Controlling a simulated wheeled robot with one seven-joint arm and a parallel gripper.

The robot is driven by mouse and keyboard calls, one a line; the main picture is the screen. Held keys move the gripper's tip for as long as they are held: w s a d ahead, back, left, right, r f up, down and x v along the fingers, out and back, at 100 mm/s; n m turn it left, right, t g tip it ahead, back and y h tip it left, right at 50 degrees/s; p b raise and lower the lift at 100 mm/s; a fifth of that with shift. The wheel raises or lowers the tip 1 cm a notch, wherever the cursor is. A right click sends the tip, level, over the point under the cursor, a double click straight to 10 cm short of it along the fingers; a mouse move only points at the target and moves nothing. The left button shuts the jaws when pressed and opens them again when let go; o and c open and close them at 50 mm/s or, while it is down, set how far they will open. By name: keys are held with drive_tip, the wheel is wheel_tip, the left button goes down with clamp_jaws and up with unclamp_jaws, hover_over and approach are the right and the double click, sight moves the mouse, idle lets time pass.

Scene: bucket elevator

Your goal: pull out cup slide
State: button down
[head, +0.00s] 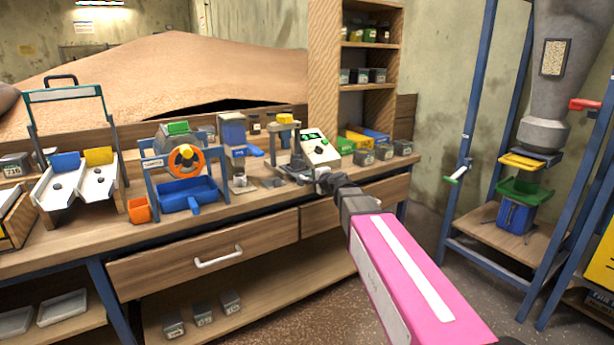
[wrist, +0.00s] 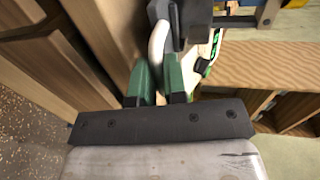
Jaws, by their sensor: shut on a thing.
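The cup slide (head: 300,173) is a dark, low part at the bench's front edge, below a grey stand with a yellow top (head: 285,120). My gripper (head: 324,181) reaches it from the front right. In the wrist view, the green fingers of my gripper (wrist: 158,82) are closed around a pale curved handle (wrist: 157,45). The handle joins a dark block (wrist: 180,15) at the top of that view. The fingers hide the handle's lower end. In the head view, my gripper and wrist hide part of the slide.
A white device with a green display (head: 318,148) stands just behind my gripper. A small metal cup (head: 240,183) and a blue tray with an orange wheel (head: 185,190) are to the left. Wooden drawers (head: 200,262) lie below the bench top (head: 255,200). Grey boxes (head: 383,152) stand at right.

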drive_tip(key=shift+s+d, duration=0.1)
drive_tip(key=c, duration=1.2)
unclamp_jaws()
drive_tip(key=v, duration=1)
drive_tip(key=shift+s+d, duration=0.2)
drive_tip(key=shift+s, duration=0.1)
